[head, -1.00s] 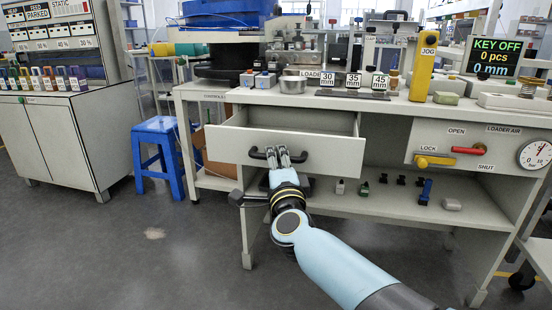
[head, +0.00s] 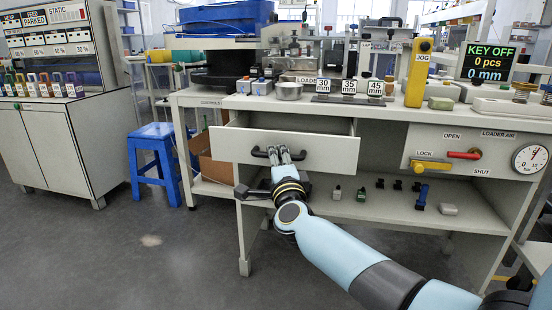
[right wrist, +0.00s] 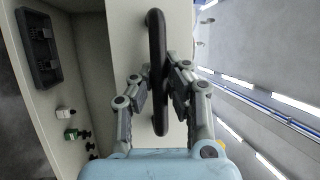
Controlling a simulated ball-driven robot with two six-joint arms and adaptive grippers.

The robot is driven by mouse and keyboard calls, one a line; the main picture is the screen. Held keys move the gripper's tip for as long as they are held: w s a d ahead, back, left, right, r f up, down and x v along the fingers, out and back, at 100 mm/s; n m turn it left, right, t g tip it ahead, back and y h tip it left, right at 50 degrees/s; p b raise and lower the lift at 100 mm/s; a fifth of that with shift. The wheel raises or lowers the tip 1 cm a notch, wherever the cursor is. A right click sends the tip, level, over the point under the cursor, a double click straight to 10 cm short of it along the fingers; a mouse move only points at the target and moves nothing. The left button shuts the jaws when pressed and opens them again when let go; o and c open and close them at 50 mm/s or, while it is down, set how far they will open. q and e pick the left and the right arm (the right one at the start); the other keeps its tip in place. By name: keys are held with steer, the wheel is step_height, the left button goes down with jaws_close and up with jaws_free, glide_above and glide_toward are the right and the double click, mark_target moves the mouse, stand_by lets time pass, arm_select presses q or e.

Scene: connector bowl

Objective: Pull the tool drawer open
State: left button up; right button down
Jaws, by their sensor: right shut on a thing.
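The tool drawer (head: 315,154) is a pale drawer under the left part of the workbench, standing partly open, with its inside visible over the front. Its black bar handle (head: 260,154) runs across the front and also shows upright in the right wrist view (right wrist: 157,40). My left gripper is not in view.
The pale workbench (head: 390,112) carries marked blocks, a metal bowl (head: 288,91) and a yellow JOG post (head: 418,72). Its lower shelf (head: 385,207) holds small connectors. A red lever (head: 463,155) and a yellow lever (head: 433,167) are to the right. A blue stool (head: 154,130) stands left.

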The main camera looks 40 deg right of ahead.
steer(key=c, duration=1.3)
jaws_free()
steer(key=v, duration=1.2)
steer(key=shift+f, duration=0.1)
